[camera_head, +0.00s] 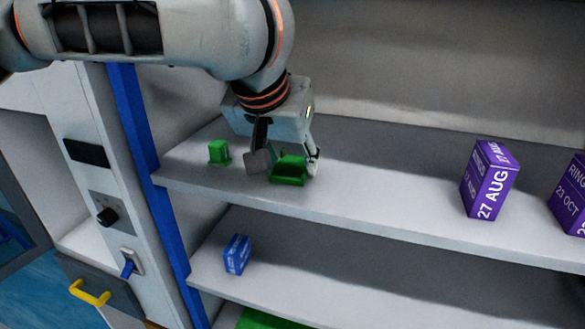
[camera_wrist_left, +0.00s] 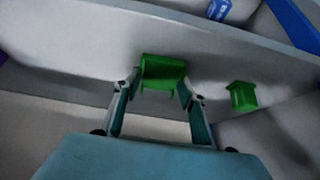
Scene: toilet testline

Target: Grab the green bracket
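A green bracket (camera_head: 288,168) lies on the upper shelf, and my left gripper (camera_head: 285,160) is over it with one finger on each side. In the left wrist view this green bracket (camera_wrist_left: 163,71) sits between and just beyond the open fingertips (camera_wrist_left: 161,90). A gap shows between the fingers, and I cannot tell whether either touches the bracket. A second, smaller-looking green bracket (camera_head: 219,152) stands on the same shelf to the left; it also shows at the right in the left wrist view (camera_wrist_left: 242,96). My right gripper is in neither view.
Purple boxes (camera_head: 488,180) stand on the upper shelf (camera_head: 400,195) to the right. A blue box (camera_head: 237,254) stands on the shelf below. The shelf between bracket and boxes is clear.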

